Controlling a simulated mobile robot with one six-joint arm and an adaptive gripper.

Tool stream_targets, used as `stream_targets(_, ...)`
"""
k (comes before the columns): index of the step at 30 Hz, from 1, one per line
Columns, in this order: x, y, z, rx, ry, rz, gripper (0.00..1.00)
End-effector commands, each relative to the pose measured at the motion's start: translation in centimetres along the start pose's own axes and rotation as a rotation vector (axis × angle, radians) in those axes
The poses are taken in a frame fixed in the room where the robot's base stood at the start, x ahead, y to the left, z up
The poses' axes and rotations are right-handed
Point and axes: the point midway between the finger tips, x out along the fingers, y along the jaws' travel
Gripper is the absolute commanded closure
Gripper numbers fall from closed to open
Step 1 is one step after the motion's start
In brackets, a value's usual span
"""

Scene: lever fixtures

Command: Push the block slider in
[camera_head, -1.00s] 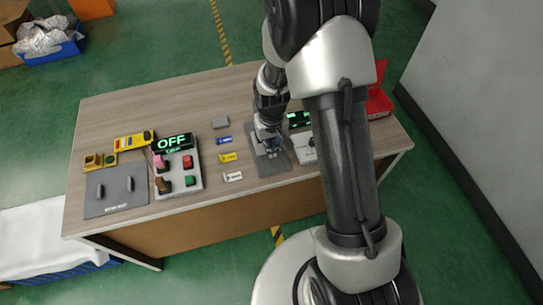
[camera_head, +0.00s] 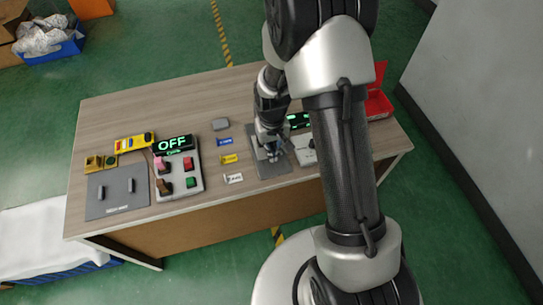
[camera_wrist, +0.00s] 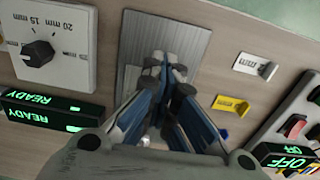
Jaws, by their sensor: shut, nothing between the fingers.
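A grey plate (camera_head: 272,170) lies on the table under my gripper (camera_head: 271,154). In the wrist view the grey plate (camera_wrist: 165,30) has a ridged surface, and my gripper (camera_wrist: 168,68) points down onto it. The blue-grey fingers are closed together with nothing held between them. A small light piece shows beside the fingertips, but the fingers hide most of it. I cannot tell how far the block slider stands out or whether my fingers touch it.
A white dial box (camera_wrist: 45,45) and a green READY display (camera_wrist: 45,115) flank the plate. Small labelled levers, including a yellow one (camera_head: 229,158), stand on its other side. A button box (camera_head: 178,172) with an OFF display (camera_head: 174,143) stands further left. A red bin (camera_head: 378,105) is at the right.

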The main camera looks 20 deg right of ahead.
Motion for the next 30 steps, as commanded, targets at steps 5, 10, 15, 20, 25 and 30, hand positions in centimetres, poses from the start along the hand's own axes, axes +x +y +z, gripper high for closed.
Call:
stream_targets(5, -1.5, 0.0, 0.3, 0.000, -0.007, 0.000, 1.00)
stream_targets(10, -3.0, 0.0, 0.1, 0.000, -0.002, 0.000, 1.00)
stream_targets(15, -4.5, 0.0, 0.0, 0.000, 0.001, 0.000, 1.00)
stream_targets(20, -5.8, 0.0, 0.0, 0.000, 0.002, 0.000, 1.00)
stream_targets(25, -6.7, 0.0, 0.0, 0.000, 0.002, 0.000, 1.00)
stream_targets(30, -6.6, 0.0, 0.0, 0.000, 0.002, 0.000, 1.00)
